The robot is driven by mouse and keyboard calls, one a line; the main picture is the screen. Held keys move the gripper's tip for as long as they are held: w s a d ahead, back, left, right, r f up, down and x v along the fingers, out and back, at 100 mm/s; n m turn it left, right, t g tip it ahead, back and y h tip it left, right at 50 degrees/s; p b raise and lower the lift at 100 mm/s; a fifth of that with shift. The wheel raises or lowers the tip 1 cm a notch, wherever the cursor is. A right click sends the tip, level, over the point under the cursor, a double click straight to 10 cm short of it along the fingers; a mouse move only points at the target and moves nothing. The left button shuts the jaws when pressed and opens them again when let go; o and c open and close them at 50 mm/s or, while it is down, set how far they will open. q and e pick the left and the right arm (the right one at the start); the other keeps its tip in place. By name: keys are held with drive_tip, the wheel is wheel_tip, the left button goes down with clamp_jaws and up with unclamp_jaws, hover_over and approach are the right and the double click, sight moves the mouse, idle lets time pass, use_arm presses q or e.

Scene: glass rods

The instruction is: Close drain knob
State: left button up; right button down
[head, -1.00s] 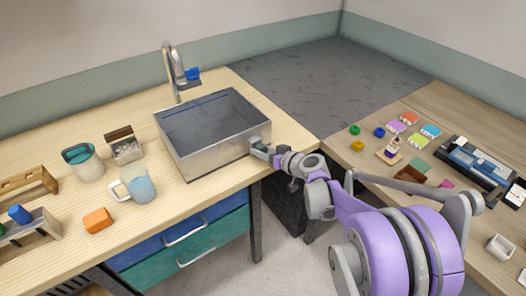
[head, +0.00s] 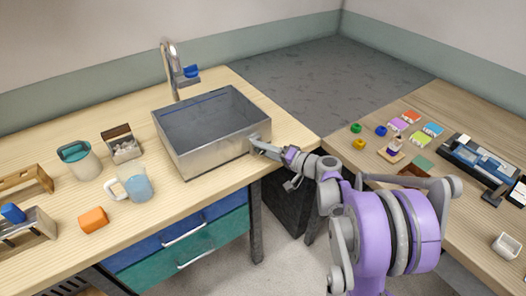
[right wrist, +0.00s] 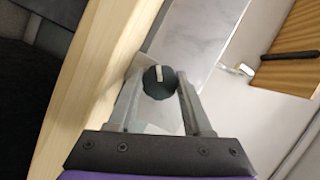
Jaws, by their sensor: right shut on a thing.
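The metal sink basin (head: 200,155) stands on the light wooden counter. The drain knob (right wrist: 159,82) is dark and round with a pale marker line, on the sink's outer right side. My right gripper (head: 256,146) is at that side of the sink. In the right wrist view my right gripper (right wrist: 158,78) has a finger on each side of the knob and is shut on it. The marker line points nearly straight up in that view. In the head view the fingers hide the knob. My left gripper is not in view.
A tap (head: 177,75) with a blue handle rises behind the sink. A pitcher (head: 80,160), a light-blue cup (head: 138,186) and an orange block (head: 93,220) stand left of the sink. A second table (head: 445,115) on the right carries several small items.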

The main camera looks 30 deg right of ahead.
drive_tip(key=m+t+y+b, duration=0.1)
drive_tip(key=m, duration=0.2)
drive_tip(key=shift+f+m+b, duration=0.15)
drive_tip(key=shift+m+b, duration=0.15)
drive_tip(key=shift+m, duration=0.1)
drive_tip(key=shift+m+t+y+b, duration=0.4)
drive_tip(key=shift+m+t, duration=0.2)
drive_tip(key=shift+m, duration=0.5)
drive_tip(key=shift+c, duration=1.6)
unclamp_jaws()
